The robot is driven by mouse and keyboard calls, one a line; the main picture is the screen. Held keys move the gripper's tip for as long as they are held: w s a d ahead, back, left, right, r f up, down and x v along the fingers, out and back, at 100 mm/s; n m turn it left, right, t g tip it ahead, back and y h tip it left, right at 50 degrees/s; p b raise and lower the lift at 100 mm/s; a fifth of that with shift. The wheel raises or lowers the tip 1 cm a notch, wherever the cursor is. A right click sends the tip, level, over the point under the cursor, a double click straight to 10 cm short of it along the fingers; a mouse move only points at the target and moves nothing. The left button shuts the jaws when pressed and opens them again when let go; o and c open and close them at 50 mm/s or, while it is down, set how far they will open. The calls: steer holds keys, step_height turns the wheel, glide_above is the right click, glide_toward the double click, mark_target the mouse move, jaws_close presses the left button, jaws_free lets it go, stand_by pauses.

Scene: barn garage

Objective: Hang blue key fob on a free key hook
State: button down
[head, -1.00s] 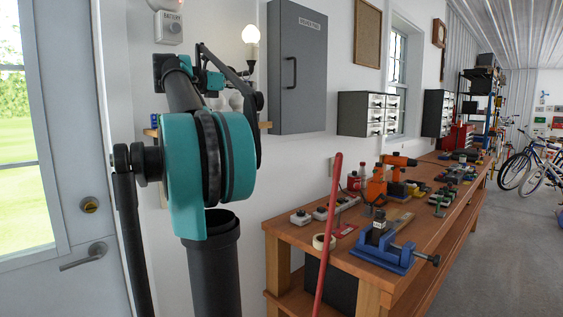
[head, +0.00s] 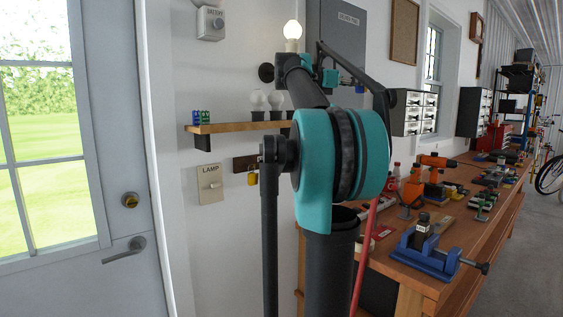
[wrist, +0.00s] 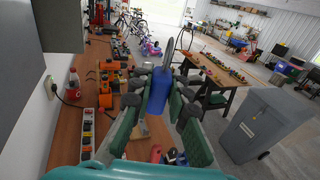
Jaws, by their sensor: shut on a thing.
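The blue key fob (wrist: 159,92) is in the wrist view, between the fingers of my gripper (wrist: 163,84). A thin grey metal piece (wrist: 169,53) rises from its top. The gripper is shut on the fob and holds it up in the air. In the head view my arm hides most of the gripper. A small dark wooden board (head: 243,163) is on the wall below the shelf, with a yellow fob or padlock (head: 252,178) hanging at it. My arm covers its right part, so I cannot make out any free hook.
A wooden shelf (head: 228,127) with bulbs and small batteries juts from the wall above the board. A lamp switch (head: 209,184) is to its left, beside the door (head: 125,200). A grey cabinet (head: 335,30) and a cluttered workbench (head: 455,225) are to the right.

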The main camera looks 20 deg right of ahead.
steer(key=w+a+f+n+t+y, duration=0.1)
steer(key=w+a+f+n+t, duration=0.15)
steer(key=w+f, duration=0.45)
steer(key=w+a+f+n+t, duration=0.2)
steer(key=w+f+t, duration=0.25)
steer(key=f, duration=0.35)
steer(key=w+a+f+n+t+y, duration=0.25)
steer(key=a+f, duration=0.25)
steer(key=f, duration=0.3)
steer(key=w+a+f+n+t+y, duration=0.25)
steer(key=a+f+t, duration=0.2)
steer(key=f, duration=0.45)
steer(key=shift+n, duration=0.35)
steer(key=shift+w+a+f, duration=0.3)
steer(key=shift+w+a, duration=0.35)
steer(key=shift+w, duration=0.9)
steer(key=shift+w+a+f, duration=0.25)
steer(key=shift+w+a, duration=0.4)
steer(key=shift+w, duration=0.9)
steer(key=shift+w+a+f, duration=0.3)
steer(key=shift+w+a, duration=0.35)
steer(key=shift+w, duration=0.9)
